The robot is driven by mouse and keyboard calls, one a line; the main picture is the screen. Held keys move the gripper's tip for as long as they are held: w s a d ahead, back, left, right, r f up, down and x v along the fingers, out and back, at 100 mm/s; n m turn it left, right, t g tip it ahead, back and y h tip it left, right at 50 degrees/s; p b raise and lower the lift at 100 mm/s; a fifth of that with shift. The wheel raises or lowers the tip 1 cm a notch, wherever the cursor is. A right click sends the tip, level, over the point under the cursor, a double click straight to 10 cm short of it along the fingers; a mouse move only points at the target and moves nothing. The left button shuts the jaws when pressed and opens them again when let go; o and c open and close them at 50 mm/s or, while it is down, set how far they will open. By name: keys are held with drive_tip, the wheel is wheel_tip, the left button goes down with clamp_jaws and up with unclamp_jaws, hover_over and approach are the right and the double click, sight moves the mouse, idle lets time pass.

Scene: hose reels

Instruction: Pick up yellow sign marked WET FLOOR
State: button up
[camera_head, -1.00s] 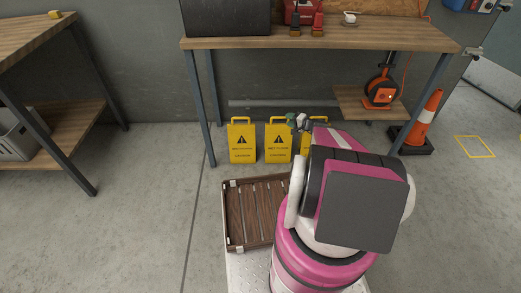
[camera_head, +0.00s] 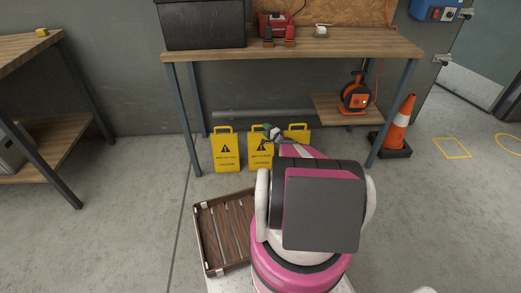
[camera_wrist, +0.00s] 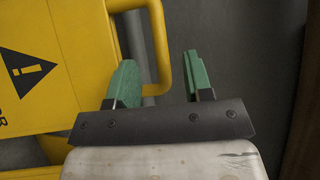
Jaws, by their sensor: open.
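Three yellow caution signs with top handles stand side by side on the floor under the workbench: a left sign (camera_head: 226,154), a middle sign (camera_head: 259,156) and a right sign (camera_head: 297,131) partly hidden by my arm. Their lettering is too small to read surely. My gripper (camera_head: 272,131) is at the top of the middle sign. In the wrist view my gripper (camera_wrist: 160,80) has its two green fingers apart. One bar of a yellow sign's handle (camera_wrist: 160,45) shows between the fingers, with no visible grip on it. The sign's face with a black warning triangle (camera_wrist: 25,72) is at left.
A wooden slatted tray (camera_head: 200,240) lies in front of the signs, beside my arm. The workbench (camera_head: 290,47) overhangs them, with a leg (camera_head: 183,120) close left. An orange cone (camera_head: 398,128) and an orange reel (camera_head: 356,95) are at right.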

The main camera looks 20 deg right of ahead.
drive_tip(key=x, duration=0.5)
drive_tip(key=shift+a, duration=0.1)
drive_tip(key=shift+c, duration=0.4)
clamp_jaws()
